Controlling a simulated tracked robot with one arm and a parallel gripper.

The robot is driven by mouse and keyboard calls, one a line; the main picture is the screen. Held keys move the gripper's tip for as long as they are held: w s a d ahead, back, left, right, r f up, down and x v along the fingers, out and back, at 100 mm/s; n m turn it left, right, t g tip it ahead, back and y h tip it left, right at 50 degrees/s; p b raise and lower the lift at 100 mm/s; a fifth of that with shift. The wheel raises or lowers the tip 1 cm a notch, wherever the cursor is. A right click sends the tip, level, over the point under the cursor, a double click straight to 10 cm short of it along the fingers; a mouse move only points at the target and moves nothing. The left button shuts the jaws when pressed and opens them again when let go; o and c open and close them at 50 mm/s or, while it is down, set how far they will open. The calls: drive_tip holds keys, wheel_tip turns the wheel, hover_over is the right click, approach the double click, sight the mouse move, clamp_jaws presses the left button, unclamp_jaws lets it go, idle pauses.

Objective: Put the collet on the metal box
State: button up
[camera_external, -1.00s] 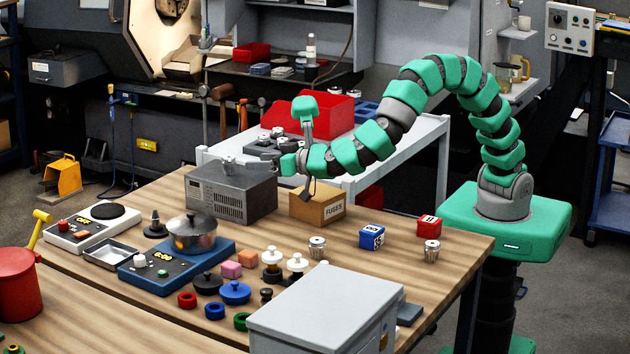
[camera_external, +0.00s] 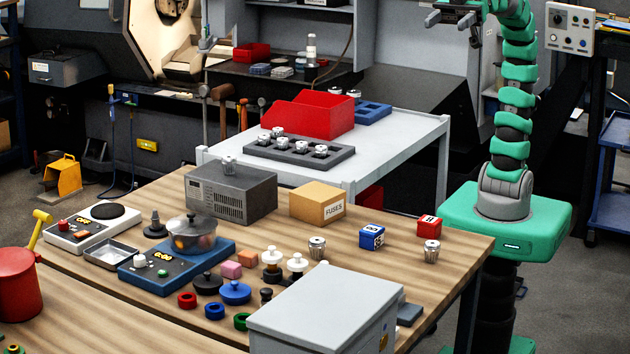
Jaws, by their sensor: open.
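A silver collet (camera_external: 229,165) stands upright on top of the dark grey vented metal box (camera_external: 230,198) at the back left of the wooden table. My gripper (camera_external: 453,28) is at the top of the view, high above and far to the right of the box. It is open, and I see nothing between its fingers. Two more collets stand on the wooden table: one near the middle (camera_external: 317,247) and one at the right (camera_external: 432,251). Several others sit in a dark grey tray (camera_external: 258,152) on the white bench behind.
A cardboard FUSES box (camera_external: 317,204) stands right of the metal box. A blue cube (camera_external: 371,236) and a red cube (camera_external: 429,227) stand further right. A pot (camera_external: 191,235) rests on a blue scale. A large light grey case (camera_external: 325,312) fills the front. A red bin (camera_external: 313,115) stands behind.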

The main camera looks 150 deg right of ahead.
drive_tip(key=shift+n+g, duration=0.3)
drive_tip(key=shift+g, duration=0.1)
drive_tip(key=v, duration=0.3)
drive_tip(key=a+v, duration=0.1)
drive_tip(key=v, duration=0.1)
drive_tip(key=shift+s+f, duration=0.1)
drive_tip(key=shift+s, duration=0.2)
